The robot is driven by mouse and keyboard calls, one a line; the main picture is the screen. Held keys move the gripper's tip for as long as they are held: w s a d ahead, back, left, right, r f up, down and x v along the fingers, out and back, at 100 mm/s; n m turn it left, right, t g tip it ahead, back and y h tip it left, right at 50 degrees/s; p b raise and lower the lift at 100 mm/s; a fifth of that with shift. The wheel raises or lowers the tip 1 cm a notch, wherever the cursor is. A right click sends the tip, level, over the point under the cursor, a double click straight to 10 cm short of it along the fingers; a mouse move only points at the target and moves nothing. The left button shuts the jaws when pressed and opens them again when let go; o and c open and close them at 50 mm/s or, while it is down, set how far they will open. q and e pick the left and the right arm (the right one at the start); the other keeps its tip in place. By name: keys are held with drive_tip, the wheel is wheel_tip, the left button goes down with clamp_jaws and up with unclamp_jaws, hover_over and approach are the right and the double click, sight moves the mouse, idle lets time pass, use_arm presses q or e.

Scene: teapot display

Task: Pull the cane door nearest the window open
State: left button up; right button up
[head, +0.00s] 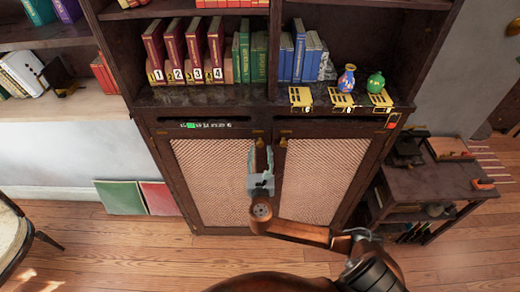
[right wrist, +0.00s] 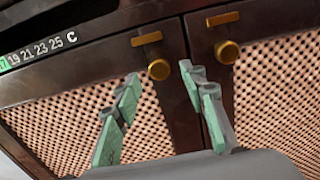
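A dark wooden cabinet has two cane doors side by side, the left cane door (head: 212,180) and the right cane door (head: 322,180). Both look shut. Each has a round brass knob near the centre seam: the left knob (right wrist: 159,69) and the right knob (right wrist: 227,52). My right gripper (head: 260,153) is in front of the left door's upper right corner. In the right wrist view its teal fingers (right wrist: 160,82) are apart, with the left knob in line between their tips; I see no contact. My left gripper is not in view. No window shows.
Shelves above hold numbered red books (head: 185,55), other books, a blue vase (head: 346,79) and a green pot (head: 375,83). Green and red panels (head: 120,197) lean at the left. A low side table (head: 440,185) stands right.

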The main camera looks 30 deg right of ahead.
drive_tip(key=shift+x, duration=0.85)
drive_tip(key=shift+w+d, duration=0.15)
drive_tip(key=shift+w, duration=0.15)
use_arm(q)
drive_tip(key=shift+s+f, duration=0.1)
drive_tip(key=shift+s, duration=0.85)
use_arm(e)
drive_tip(key=shift+c, duration=0.7)
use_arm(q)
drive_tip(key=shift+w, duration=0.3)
use_arm(e)
clamp_jaws()
